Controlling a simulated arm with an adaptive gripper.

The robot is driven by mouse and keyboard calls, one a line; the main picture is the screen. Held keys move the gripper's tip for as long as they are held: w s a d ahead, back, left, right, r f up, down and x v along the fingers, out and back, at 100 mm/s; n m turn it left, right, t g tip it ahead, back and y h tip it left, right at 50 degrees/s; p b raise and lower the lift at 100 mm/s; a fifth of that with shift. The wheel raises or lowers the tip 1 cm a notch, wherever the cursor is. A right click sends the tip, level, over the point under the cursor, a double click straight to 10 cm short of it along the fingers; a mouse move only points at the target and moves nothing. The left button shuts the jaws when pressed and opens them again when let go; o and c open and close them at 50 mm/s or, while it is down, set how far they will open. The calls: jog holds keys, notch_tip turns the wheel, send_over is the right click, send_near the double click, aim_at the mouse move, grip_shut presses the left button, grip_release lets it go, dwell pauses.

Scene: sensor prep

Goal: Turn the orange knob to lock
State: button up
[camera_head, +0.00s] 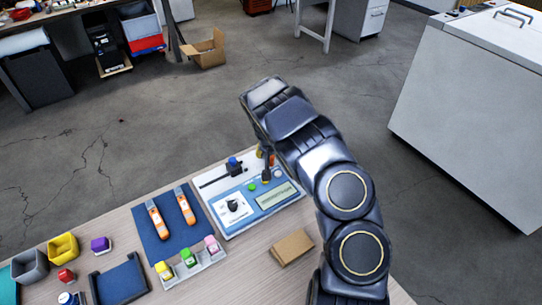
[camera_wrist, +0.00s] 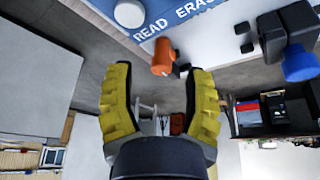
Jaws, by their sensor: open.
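The orange knob (camera_wrist: 163,57) shows in the wrist view at the edge of the panel. It lies just beyond and between the two yellow fingertips of my gripper (camera_wrist: 160,76). The fingers are spread apart with a gap between them, and nothing is held. I cannot see finger contact with the knob. In the head view my arm reaches over the far right part of the white and blue panel (camera_head: 238,216), and my gripper (camera_head: 266,165) is low at its far edge. There my gripper and arm largely hide the knob, and its setting cannot be read.
The panel also carries a blue-topped slider (camera_head: 233,162), a black dial (camera_head: 233,205) and a display (camera_head: 276,198). A brown block (camera_head: 292,247) lies near my arm. A blue mat (camera_head: 165,232) with two orange tools lies left of the panel. Coloured containers stand farther left.

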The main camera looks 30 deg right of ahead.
jog(key=v, duration=1.1)
jog(key=shift+f, duration=0.1)
jog(key=s+a+r+n+g+y, duration=0.2)
jog(key=s+a+r+n, duration=0.1)
jog(key=s+a+r, duration=1.1)
jog(key=s+a+n+g, duration=0.1)
jog(key=s+a+n, duration=0.1)
jog(key=s, duration=0.7)
jog(key=s+a+r+n+g+y, duration=0.1)
jog(key=s+a, duration=0.4)
jog(key=s, duration=0.5)
jog(key=shift+s+r+n+g, duration=0.15)
jog(key=shift+r+n+g, duration=0.25)
jog(key=shift+n, duration=0.8)
